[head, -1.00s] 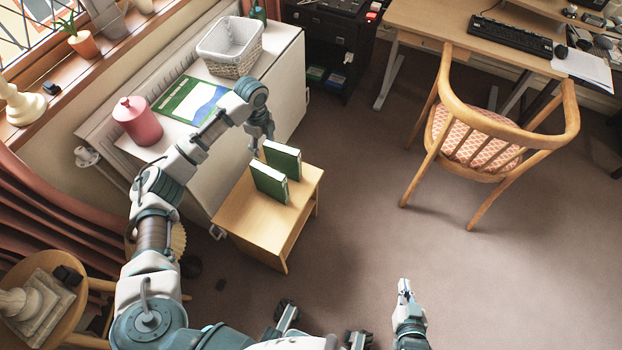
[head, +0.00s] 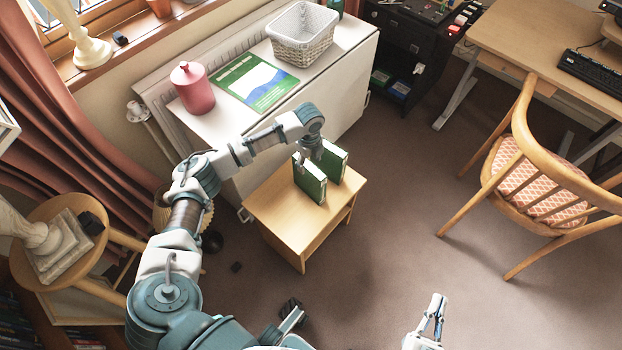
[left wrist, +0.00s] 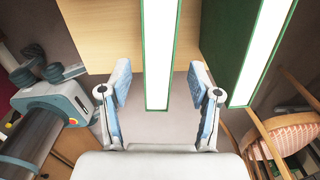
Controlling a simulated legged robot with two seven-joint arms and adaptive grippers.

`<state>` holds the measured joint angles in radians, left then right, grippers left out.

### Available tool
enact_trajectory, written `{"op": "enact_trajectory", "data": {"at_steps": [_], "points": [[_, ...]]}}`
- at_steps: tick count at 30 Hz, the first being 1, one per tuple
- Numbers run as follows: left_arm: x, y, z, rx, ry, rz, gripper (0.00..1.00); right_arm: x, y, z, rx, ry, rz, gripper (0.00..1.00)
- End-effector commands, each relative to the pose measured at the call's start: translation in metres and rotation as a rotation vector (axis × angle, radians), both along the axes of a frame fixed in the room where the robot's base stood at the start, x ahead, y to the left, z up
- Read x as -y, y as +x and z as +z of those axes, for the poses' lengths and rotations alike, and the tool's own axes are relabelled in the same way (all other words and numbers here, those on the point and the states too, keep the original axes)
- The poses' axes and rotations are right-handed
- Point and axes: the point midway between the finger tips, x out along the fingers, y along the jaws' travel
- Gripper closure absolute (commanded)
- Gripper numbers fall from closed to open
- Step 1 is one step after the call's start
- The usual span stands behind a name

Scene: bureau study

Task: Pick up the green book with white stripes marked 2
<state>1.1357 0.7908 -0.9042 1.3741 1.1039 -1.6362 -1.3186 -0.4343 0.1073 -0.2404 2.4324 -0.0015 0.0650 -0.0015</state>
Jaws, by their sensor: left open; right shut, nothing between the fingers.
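Two green books stand upright on a small wooden side table (head: 268,213). In the head view one is the nearer left book (head: 310,184) and the other is the right book (head: 335,161). No number or stripes can be read on either. My left gripper (head: 308,157) is above them with its fingers down. In the left wrist view the open fingers (left wrist: 160,90) lie on both sides of the left book (left wrist: 159,50), with gaps at each side. The right book (left wrist: 255,55) is beyond the right finger. My right gripper (head: 438,302) is shut and empty, over the floor.
A white cabinet behind the table bears a pink jar (head: 192,88), a green-and-blue booklet (head: 252,82) and a white basket (head: 304,36). A wooden chair (head: 535,180) stands at the right. The carpet (head: 400,240) between is clear.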

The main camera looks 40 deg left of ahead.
Motion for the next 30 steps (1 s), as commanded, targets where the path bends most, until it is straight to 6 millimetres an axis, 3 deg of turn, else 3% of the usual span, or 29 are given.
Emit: {"op": "enact_trajectory", "data": {"at_steps": [3,9,19,26,27,30], "points": [[0.000,-0.002,-0.022,-0.006,0.000,0.000,0.38,0.000,-0.005,0.009,0.106,0.037,-0.001,1.00],[0.000,-0.002,-0.043,-0.005,0.001,0.000,0.38,0.003,-0.018,0.030,0.271,0.091,-0.004,1.00],[0.000,-0.002,-0.044,-0.001,0.001,0.000,0.38,0.004,-0.022,0.038,0.315,0.104,-0.004,1.00],[0.000,-0.002,-0.045,-0.001,0.000,0.000,0.95,0.003,-0.019,0.036,0.310,0.103,-0.005,1.00],[0.000,-0.002,-0.045,-0.001,0.000,0.000,1.00,0.003,-0.020,0.036,0.311,0.102,-0.004,1.00],[0.000,-0.002,-0.045,-0.002,0.000,-0.001,1.00,0.003,-0.019,0.036,0.310,0.103,-0.005,1.00]]}}
